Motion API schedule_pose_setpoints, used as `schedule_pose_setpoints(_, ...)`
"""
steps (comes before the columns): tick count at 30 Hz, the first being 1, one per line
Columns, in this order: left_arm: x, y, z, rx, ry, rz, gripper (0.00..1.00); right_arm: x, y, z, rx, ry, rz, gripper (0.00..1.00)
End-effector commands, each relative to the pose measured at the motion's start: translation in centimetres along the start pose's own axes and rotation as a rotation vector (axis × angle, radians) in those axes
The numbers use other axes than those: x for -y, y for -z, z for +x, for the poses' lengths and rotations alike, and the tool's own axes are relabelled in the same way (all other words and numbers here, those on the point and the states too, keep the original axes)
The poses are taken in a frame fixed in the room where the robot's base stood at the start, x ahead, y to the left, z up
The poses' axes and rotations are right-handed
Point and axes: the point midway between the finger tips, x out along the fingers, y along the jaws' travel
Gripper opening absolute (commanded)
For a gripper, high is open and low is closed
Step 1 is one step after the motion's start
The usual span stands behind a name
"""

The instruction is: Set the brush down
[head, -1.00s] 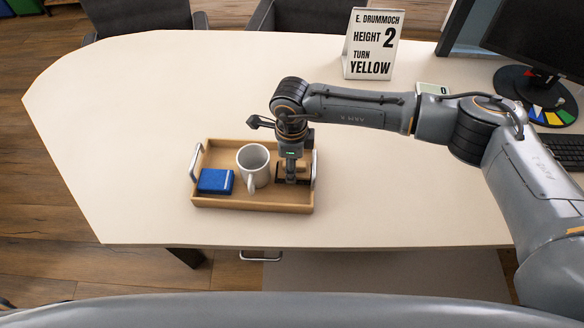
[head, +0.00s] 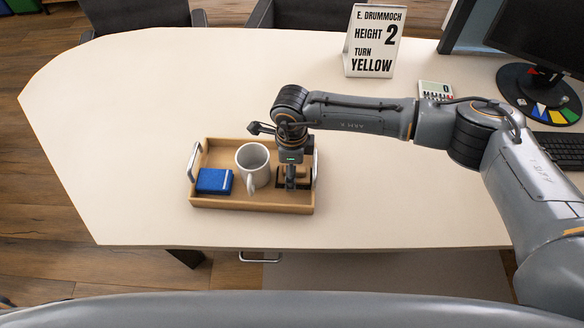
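My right gripper (head: 291,184) points down into the right part of a wooden tray (head: 250,207) on the desk. A small tan and dark item, possibly the brush, shows beside and behind the fingers; the gripper covers much of it. I cannot tell whether the fingers are shut on it or apart, or whether it touches the tray floor. A white mug (head: 252,163) stands in the tray's middle, and a blue box or book (head: 214,181) lies at its left. My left gripper is not in view.
The pale desk (head: 130,130) is clear left of and behind the tray. A sign (head: 375,42) reading "HEIGHT 2, TURN YELLOW" stands at the back. A calculator (head: 435,90), a monitor (head: 540,35), a coloured disc (head: 552,113) and a keyboard (head: 562,150) are at the right.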

Motion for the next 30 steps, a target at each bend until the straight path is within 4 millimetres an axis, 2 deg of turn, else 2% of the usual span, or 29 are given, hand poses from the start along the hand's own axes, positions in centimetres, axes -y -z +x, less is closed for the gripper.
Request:
schedule_pose_setpoints(2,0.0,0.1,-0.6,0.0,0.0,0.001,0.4,0.0,0.0,-0.6,0.0,0.0,0.0,0.69)
schedule_pose_setpoints(5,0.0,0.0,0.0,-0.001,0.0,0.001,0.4,0.1,-0.1,-1.8,0.002,0.002,-0.001,0.69)
schedule_pose_setpoints(12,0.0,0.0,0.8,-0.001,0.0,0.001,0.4,0.1,0.0,-7.0,0.002,0.004,-0.002,0.69)
schedule_pose_setpoints(18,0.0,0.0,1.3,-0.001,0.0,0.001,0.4,0.1,0.0,-10.5,0.001,0.002,-0.001,0.69)
schedule_pose_setpoints(24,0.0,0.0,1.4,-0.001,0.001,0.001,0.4,0.0,0.0,-12.1,0.0,0.0,0.0,0.69)
schedule_pose_setpoints(30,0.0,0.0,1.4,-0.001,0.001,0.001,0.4,0.0,0.0,-12.3,0.0,-0.001,0.0,0.69)
